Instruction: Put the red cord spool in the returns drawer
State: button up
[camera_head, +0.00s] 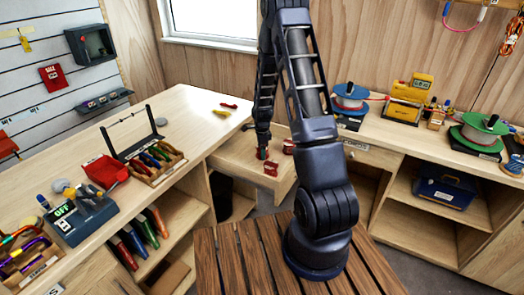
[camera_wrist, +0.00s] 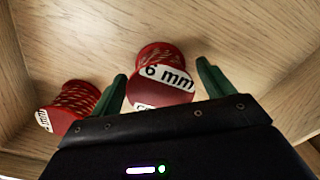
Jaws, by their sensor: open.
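A pulled-out wooden drawer (camera_head: 232,160) juts from the corner between the two benches. Two red cord spools lie in it in the head view, a nearer one (camera_head: 270,169) and a farther one (camera_head: 288,146). My gripper (camera_head: 262,153) points down into the drawer. In the wrist view my gripper (camera_wrist: 162,72) has its green fingers apart. One red spool with a "6 mm" label (camera_wrist: 166,78) shows between and just beyond the fingertips, its lower part hidden by the gripper body. The other red spool (camera_wrist: 72,102) lies outside the left finger. I cannot tell whether the fingers touch the spool.
Drawer walls (camera_wrist: 285,85) rise close around the gripper. The left bench holds a rack of coloured tools (camera_head: 155,160), a red bin (camera_head: 104,170) and a blue-grey box (camera_head: 82,218). The right bench holds cord reels (camera_head: 350,98) and a yellow device (camera_head: 408,98).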

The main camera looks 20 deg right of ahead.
jog(key=s+r+n+t, duration=0.1)
jog(key=s+r+n, duration=0.15)
jog(key=r, duration=0.95)
jog(key=s+r+n, duration=0.2)
jog(key=s+r, duration=0.1)
jog(key=r, duration=0.9)
jog(key=s+r+n+t, duration=0.1)
jog(key=s+r+n, duration=0.4)
jog(key=s, duration=0.4)
jog(key=s+r+n+t, duration=0.1)
jog(key=s+r+n, duration=0.4)
jog(key=s, duration=0.5)
jog(key=s+d+r+n+t, duration=0.1)
jog(key=s+r+n, duration=0.4)
jog(key=s+r, duration=0.2)
jog(key=s, duration=0.2)
jog(key=shift+s+t, duration=0.3)
jog(key=shift+c, duration=0.4)
